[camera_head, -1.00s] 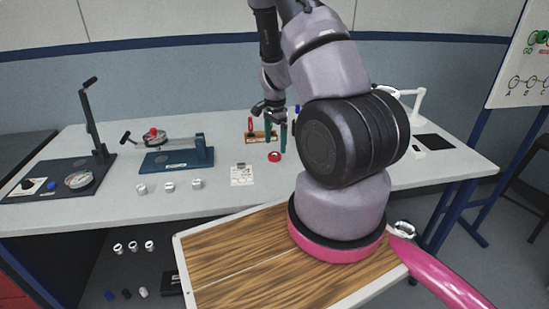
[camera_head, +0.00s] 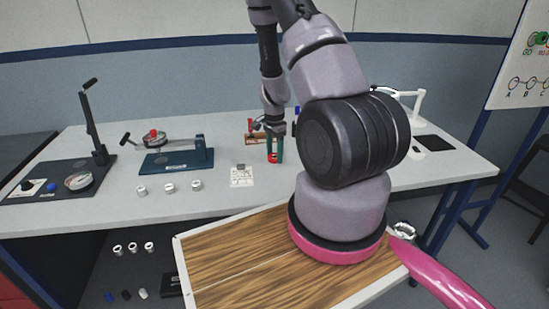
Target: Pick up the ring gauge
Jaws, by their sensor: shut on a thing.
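The ring gauge (camera_head: 273,158) is a small red ring on the light grey bench, right of the middle and behind the wooden board. My gripper (camera_head: 274,153) points down at it with its green fingers on either side. The fingers are shut on the ring gauge. The ring appears at bench level, and I cannot tell whether it is clear of the surface. The fingers hide part of the ring's sides.
A white card with a small block (camera_head: 241,176) lies left of the gripper, with several metal rings (camera_head: 170,188) further left. A blue fixture (camera_head: 180,157) and a lever stand (camera_head: 92,125) are on the left. A wooden rack (camera_head: 254,138) stands behind the gripper. A white lamp (camera_head: 415,105) is at the right.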

